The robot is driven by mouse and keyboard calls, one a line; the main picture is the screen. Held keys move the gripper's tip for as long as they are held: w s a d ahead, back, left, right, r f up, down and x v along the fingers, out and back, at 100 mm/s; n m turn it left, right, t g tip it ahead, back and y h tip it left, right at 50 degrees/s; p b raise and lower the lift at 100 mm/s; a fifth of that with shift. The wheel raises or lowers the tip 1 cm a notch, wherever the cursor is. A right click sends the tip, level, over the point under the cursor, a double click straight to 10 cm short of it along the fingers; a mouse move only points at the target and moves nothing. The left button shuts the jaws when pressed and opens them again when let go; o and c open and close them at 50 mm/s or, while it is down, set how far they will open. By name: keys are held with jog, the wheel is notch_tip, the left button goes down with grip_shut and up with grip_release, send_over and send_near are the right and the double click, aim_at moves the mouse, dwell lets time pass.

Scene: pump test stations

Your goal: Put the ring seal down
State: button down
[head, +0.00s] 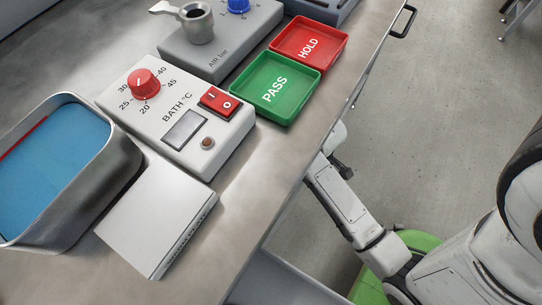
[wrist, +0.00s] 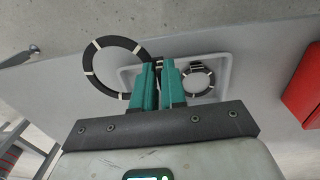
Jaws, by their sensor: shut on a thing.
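My gripper (wrist: 160,64) shows in the wrist view, its two teal fingers close together. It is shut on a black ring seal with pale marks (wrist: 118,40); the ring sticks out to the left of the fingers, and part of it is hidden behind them. A smaller black ring with pale marks (wrist: 202,96) shows just right of the fingers, in front of or against a pale panel; I cannot tell how it is held there. In the head view the gripper and rings are hidden beyond the bench edge.
The green PASS tray (head: 275,113) and red HOLD tray (head: 334,66) sit along the bench edge. A bath controller (head: 165,110), a metal bath with blue liquid (head: 120,175) and a white box (head: 150,215) stand left. A pale handle loop (wrist: 228,72) lies behind the fingers.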

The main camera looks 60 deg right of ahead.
jog(key=w+f+b, duration=0.2)
jog(key=w+f, duration=0.1)
jog(key=w, duration=0.1)
jog(key=w+f+b, duration=0.2)
jog(key=w, duration=0.2)
jog(key=w+f+b, duration=0.2)
jog(key=w+f, duration=0.1)
jog(key=w, duration=0.1)
jog(key=shift+a+f, duration=0.15)
jog(key=shift+f, duration=0.15)
jog(key=shift+w+f+b, duration=0.15)
jog(key=shift+b, duration=0.25)
jog(key=f, duration=0.1)
jog(key=f+b, duration=0.2)
jog(key=shift+w+f, duration=0.25)
jog(key=shift+f, duration=0.15)
jog(key=shift+r, duration=0.1)
jog(key=c, duration=1.2)
grip_release()
jog(key=shift+o, duration=0.2)
